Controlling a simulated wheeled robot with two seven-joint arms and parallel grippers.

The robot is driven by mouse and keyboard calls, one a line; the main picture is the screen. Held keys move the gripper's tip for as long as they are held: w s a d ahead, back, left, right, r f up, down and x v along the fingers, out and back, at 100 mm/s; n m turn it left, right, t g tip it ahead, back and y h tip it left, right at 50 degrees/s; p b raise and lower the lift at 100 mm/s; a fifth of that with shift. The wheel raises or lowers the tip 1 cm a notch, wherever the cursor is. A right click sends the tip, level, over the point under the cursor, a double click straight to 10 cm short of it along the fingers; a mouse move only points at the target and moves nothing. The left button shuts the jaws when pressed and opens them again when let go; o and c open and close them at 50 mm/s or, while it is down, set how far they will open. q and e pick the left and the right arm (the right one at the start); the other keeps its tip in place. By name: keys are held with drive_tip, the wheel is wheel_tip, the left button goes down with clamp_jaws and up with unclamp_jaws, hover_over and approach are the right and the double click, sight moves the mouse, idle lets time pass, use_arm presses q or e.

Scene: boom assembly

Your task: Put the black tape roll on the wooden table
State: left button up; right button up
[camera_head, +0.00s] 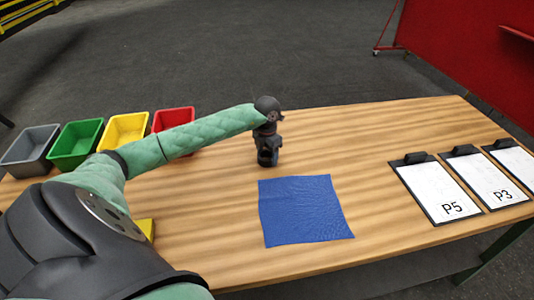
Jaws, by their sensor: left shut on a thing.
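My left gripper (267,147) points down over the wooden table (375,135), just behind the blue cloth. It is shut on a small dark thing, which looks like the black tape roll (267,158). The roll is at the fingertips, close to the table top; I cannot tell whether it touches the wood. The dark gripper and dark roll blend together, so the roll's outline is partly hidden. My right gripper is not in view.
A blue cloth (303,210) lies in front of the gripper. Clipboards marked P5 (436,189) and P3 (487,179), plus another, lie at right. Grey (30,149), green (76,143), yellow (124,131) and red (174,117) bins stand at left. Bare wood lies between cloth and clipboards.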

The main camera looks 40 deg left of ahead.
sight(267, 158)
use_arm(q)
drive_tip(key=shift+f, duration=0.15)
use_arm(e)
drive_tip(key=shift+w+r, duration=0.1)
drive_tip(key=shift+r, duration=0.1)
use_arm(q)
drive_tip(key=o, duration=1)
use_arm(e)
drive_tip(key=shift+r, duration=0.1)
use_arm(q)
drive_tip(key=shift+r, duration=0.25)
drive_tip(key=shift+r+b, duration=0.25)
drive_tip(key=shift+b, duration=0.05)
wheel_tip(267, 158, up, 11)
drive_tip(key=b, duration=0.4)
drive_tip(key=shift+r, duration=0.15)
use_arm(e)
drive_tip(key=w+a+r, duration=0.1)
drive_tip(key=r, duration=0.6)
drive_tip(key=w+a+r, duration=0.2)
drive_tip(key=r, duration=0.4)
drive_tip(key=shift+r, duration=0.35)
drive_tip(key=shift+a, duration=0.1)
